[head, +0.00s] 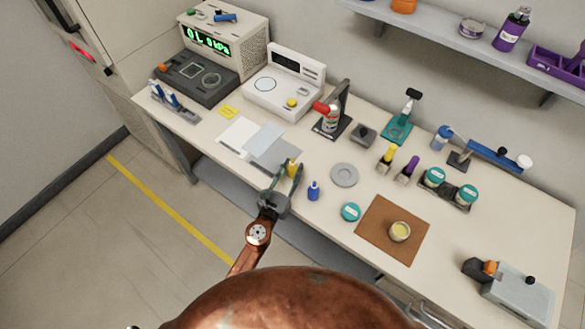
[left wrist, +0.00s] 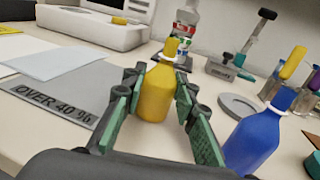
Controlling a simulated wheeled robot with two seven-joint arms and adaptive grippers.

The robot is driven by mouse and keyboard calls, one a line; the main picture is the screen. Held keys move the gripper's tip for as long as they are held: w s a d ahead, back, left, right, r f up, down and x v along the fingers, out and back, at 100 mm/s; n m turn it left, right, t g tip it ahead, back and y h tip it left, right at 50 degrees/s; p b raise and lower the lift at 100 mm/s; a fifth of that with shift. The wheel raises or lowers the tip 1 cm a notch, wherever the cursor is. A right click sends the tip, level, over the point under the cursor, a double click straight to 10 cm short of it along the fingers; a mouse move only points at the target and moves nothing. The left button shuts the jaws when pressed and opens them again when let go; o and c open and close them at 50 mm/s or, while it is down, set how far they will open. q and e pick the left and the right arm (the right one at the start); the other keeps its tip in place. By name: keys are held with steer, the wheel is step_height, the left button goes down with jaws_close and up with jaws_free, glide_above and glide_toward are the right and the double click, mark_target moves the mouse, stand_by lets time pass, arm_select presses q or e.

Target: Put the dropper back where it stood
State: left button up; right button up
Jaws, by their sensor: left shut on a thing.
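A yellow dropper bottle (head: 292,171) with a white collar is between the green-padded fingers of my left gripper (head: 282,178). In the left wrist view the gripper (left wrist: 152,100) is shut on the body of the yellow bottle (left wrist: 155,95), which is upright. Whether its base touches the table is hard to tell. A similar blue dropper bottle (head: 314,191) stands on the table just right of the gripper; it also shows in the left wrist view (left wrist: 258,138). My right gripper is not in view.
A grey card marked "OVER 40 %" (left wrist: 60,105) lies left of the held bottle. A round grey disc (head: 344,175), a teal lid (head: 350,212) and a brown mat (head: 385,246) with a jar (head: 400,231) are to the right. Instruments line the table's back.

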arm_select(q)
steer(key=shift+f, duration=0.15)
steer(key=o, duration=1.2)
steer(key=shift+c, duration=0.2)
steer(key=b+v, duration=0.1)
steer(key=v, duration=1.1)
